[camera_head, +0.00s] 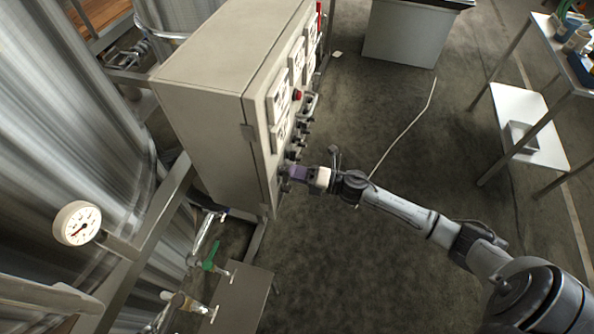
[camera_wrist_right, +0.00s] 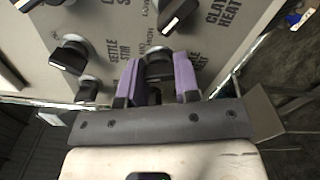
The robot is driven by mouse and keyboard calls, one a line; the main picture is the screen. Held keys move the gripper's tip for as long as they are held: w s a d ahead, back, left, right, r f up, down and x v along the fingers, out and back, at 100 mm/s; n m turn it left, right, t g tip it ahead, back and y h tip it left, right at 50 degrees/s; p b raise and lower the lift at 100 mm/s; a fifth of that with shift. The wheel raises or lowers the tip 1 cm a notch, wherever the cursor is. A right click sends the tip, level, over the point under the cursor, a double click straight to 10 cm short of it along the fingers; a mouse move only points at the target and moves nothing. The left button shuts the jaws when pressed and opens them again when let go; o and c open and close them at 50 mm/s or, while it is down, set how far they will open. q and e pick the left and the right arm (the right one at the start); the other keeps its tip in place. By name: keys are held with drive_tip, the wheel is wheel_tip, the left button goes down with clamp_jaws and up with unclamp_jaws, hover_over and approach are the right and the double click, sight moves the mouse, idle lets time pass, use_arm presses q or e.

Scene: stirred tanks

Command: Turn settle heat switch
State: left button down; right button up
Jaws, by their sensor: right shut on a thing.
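A black rotary switch (camera_wrist_right: 158,66) on the grey panel face (camera_wrist_right: 112,28) sits between the two purple fingers of my right gripper (camera_wrist_right: 158,82) in the right wrist view. The gripper is shut on it. The label beside this switch is largely hidden by the fingers, so I cannot read it fully. In the head view my right gripper (camera_head: 288,172) reaches the lower front of the control cabinet (camera_head: 205,105), and the switch is hidden there. My left gripper is not in view.
Neighbouring black switches stand close by: one labelled settle stir (camera_wrist_right: 70,55) and one near a clave heat label (camera_wrist_right: 178,15). A red button (camera_head: 297,95) sits higher on the cabinet. A pressure gauge (camera_head: 77,223) and steel tanks are at left. Open floor (camera_head: 375,245) lies right of the cabinet.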

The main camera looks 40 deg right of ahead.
idle(0.4)
drive_tip(key=o, duration=0.9)
drive_tip(key=v, duration=1.3)
drive_tip(key=shift+s+d+p, duration=0.15)
drive_tip(key=shift+s+p, duration=0.15)
drive_tip(key=shift+s, duration=0.05)
